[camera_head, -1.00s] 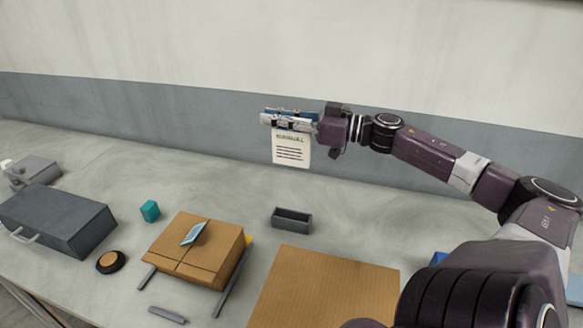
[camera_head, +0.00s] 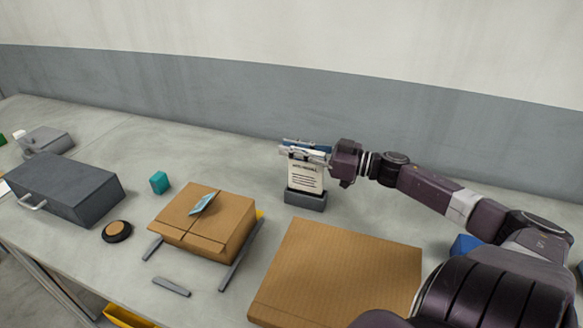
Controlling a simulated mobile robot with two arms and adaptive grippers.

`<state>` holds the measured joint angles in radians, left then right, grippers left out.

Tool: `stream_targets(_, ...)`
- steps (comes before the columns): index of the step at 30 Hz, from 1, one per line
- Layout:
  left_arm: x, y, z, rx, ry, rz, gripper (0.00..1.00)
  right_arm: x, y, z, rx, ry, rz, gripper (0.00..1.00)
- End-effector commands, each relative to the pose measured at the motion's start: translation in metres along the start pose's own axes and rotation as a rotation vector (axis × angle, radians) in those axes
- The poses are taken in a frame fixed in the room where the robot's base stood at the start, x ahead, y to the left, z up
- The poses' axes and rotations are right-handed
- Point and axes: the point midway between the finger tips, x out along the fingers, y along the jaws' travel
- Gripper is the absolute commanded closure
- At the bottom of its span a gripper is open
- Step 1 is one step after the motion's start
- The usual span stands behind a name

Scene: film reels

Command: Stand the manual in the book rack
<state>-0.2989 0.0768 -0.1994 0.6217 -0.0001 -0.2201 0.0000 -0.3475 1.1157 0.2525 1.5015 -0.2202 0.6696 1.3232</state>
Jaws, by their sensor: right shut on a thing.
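The manual (camera_head: 306,176) is a white booklet with a dark title and lines of text, held upright. My right gripper (camera_head: 306,153) is shut on its top edge. The book rack (camera_head: 305,200) is a small dark grey open box on the table. The manual's lower edge is at the rack's opening and appears to be inside it; how deep it sits is hidden by the rack's front wall. My left gripper is not in view.
A cardboard box (camera_head: 232,228) with a light-blue tag stands left of the rack. A large flat cardboard piece (camera_head: 340,270) lies in front. A teal cube (camera_head: 159,182), a black-and-tan disc (camera_head: 117,231) and a grey drawer box (camera_head: 65,190) are farther left. The table behind the rack is clear.

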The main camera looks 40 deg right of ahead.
Motion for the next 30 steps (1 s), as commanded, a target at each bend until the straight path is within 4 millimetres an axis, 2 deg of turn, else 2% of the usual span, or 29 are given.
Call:
stream_targets(7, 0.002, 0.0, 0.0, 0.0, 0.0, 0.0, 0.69, 0.0, 0.001, 0.018, 0.0, 0.003, 0.002, 1.0)
stream_targets(13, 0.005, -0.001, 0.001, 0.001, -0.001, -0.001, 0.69, 0.0, 0.001, 0.048, 0.0, 0.003, 0.002, 1.0)
stream_targets(23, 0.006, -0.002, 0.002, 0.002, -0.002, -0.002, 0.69, 0.0, 0.0, 0.052, -0.001, 0.001, 0.0, 1.0)
stream_targets(24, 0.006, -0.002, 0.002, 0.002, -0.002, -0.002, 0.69, 0.0, 0.0, 0.053, -0.001, 0.0, 0.0, 0.85)
stream_targets(28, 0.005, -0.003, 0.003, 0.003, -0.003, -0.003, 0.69, -0.001, 0.0, 0.052, 0.0, 0.0, 0.001, 0.71)
stream_targets(30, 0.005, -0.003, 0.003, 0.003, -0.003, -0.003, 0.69, -0.001, 0.0, 0.052, -0.001, 0.0, 0.001, 0.7)
